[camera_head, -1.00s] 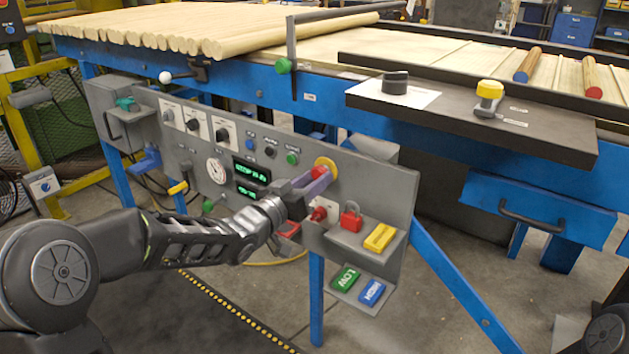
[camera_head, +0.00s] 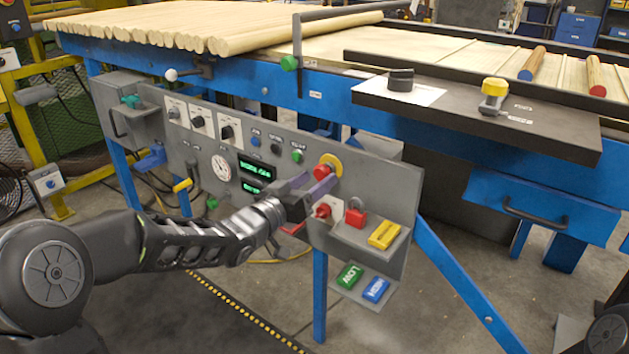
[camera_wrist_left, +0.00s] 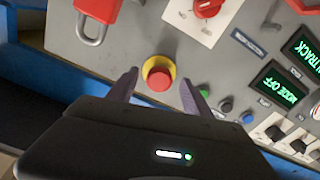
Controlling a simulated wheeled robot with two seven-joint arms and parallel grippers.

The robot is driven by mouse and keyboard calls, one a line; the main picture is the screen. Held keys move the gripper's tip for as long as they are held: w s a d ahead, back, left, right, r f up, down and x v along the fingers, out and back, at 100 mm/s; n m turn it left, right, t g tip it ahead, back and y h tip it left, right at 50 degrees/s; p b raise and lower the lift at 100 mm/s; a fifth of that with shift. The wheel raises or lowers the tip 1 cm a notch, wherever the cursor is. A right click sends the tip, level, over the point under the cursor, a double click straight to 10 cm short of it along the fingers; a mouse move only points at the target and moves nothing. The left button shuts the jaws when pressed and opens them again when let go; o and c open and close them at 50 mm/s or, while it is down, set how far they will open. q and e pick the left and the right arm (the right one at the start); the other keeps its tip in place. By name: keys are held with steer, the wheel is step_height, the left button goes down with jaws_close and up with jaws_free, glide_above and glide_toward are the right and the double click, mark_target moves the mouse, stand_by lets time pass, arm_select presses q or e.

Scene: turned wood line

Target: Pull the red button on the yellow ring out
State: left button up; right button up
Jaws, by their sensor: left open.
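The red button (camera_head: 321,172) sits on a yellow ring (camera_head: 334,161) on the grey control panel (camera_head: 385,185), near its upper right. In the left wrist view the red button (camera_wrist_left: 159,80) stands in front of its yellow ring (camera_wrist_left: 157,65), between the two fingertips. My left gripper (camera_head: 318,181) is open, with one finger on either side of the button. In the wrist view the left gripper (camera_wrist_left: 155,80) shows a gap between each finger and the button. My right gripper is not in view.
Green (camera_head: 349,274) and blue (camera_head: 375,290) tags lie lower. Green displays (camera_head: 255,168) are left of the button.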

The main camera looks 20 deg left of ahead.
arm_select(q)
steer(key=p+v, duration=0.1)
steer(key=v, duration=0.6)
steer(key=shift+s, duration=0.2)
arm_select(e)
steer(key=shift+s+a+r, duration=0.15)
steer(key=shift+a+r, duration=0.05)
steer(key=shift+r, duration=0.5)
arm_select(q)
steer(key=s+d+f+n+g+y, duration=0.1)
steer(key=s+f+g+y, duration=0.15)
steer(key=f, duration=1.15)
steer(key=s+d+f+n+g+y, duration=0.15)
steer(key=s+f+g, duration=0.25)
steer(key=f, duration=0.9)
steer(key=s+d+f+g+h, duration=0.1)
steer(key=s+d+f+g, duration=0.4)
steer(key=s+f, duration=0.65)
steer(key=s+d+f+g, duration=0.45)
steer(key=s+f, duration=0.45)
steer(key=s, duration=0.5)
step_height(320, 180, up, 27)
steer(key=d+p, duration=0.1)
steer(key=p, duration=2.5)
steer(key=shift+d+n+p, duration=0.35)
steer(key=shift+d+p, duration=0.05)
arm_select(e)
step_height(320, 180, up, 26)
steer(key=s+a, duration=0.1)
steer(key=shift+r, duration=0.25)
